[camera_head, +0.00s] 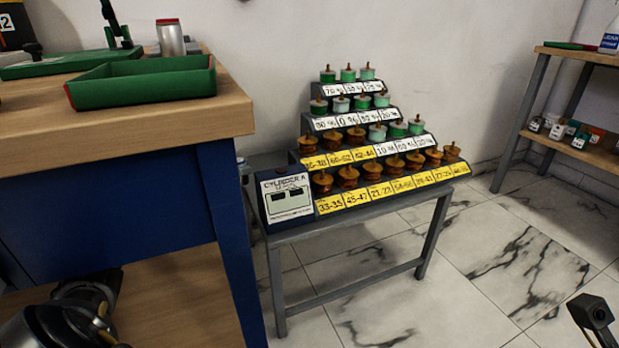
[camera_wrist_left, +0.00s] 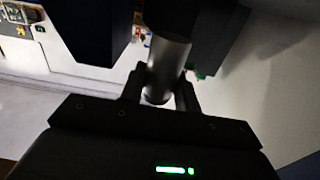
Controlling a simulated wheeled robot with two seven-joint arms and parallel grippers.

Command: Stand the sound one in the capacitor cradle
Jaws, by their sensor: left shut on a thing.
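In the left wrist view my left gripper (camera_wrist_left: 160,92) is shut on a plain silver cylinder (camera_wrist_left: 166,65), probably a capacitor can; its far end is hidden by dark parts. In the head view my left gripper (camera_head: 102,312) is low at the left, beside the workbench front, and its held can is not clearly visible. A silver can with a red top (camera_head: 171,38) stands upright on the workbench behind the green tray. I cannot pick out the capacitor cradle. A dark part at the lower right, probably of my right arm, does not show its jaws.
The workbench (camera_head: 225,105) carries an open green tray (camera_head: 140,82) and a green fixture (camera_head: 75,62). A stepped rack (camera_head: 360,165) with several coils and number labels stands on a grey stand. A wooden shelf (camera_head: 585,150) is at the right. The marble floor between is clear.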

